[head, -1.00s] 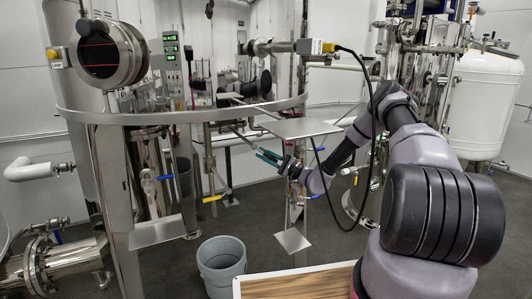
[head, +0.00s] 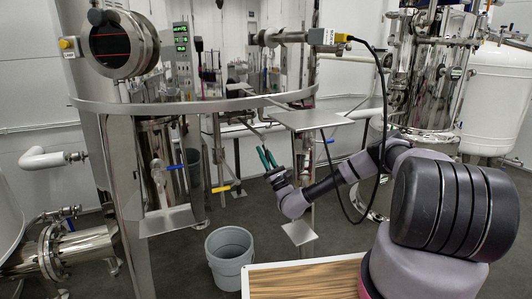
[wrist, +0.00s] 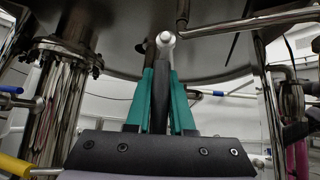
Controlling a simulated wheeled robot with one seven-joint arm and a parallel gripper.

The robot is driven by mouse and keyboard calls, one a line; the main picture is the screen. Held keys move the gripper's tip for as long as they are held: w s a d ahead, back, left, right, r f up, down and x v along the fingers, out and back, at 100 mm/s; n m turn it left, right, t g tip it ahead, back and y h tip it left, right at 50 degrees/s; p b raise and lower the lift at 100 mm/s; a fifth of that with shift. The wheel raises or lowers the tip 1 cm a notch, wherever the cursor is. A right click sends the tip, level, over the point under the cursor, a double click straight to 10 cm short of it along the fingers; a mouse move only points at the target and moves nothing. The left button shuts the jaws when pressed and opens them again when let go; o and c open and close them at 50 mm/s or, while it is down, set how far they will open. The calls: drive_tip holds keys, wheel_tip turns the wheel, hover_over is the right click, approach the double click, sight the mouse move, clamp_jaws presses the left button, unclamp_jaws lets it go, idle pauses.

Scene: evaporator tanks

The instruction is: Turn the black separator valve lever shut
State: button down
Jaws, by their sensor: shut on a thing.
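My gripper (head: 267,157) has green fingers and points up under the large steel tank in the head view. In the wrist view my gripper (wrist: 161,82) is shut on a dark, upright bar, which appears to be the black lever (wrist: 160,105). The bar stands between the two fingers, below a round pale metal end (wrist: 165,37) under the tank's dark underside. In the head view the lever is too small and too covered by the fingers to make out clearly.
A steel shelf plate (head: 305,119) is just right of and above my gripper. A grey bucket (head: 229,257) stands on the floor below. Yellow (head: 221,189) and blue (head: 174,167) valve handles are to the left. A black cable (head: 380,100) hangs near my arm.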

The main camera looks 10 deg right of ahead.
drive_tip(key=shift+s+a+f+m+t+h, duration=0.15)
drive_tip(key=shift+m+t+h, duration=0.2)
drive_tip(key=shift+m, duration=0.2)
drive_tip(key=shift+a+r+m+t+h, duration=0.1)
drive_tip(key=shift+m+t+h, duration=0.15)
drive_tip(key=shift+m+h, duration=0.25)
drive_tip(key=c, duration=0.8)
unclamp_jaws()
drive_tip(key=v, duration=1)
drive_tip(key=shift+s+d+f, duration=0.1)
drive_tip(key=shift+s+f, duration=0.1)
drive_tip(key=shift+f, duration=0.15)
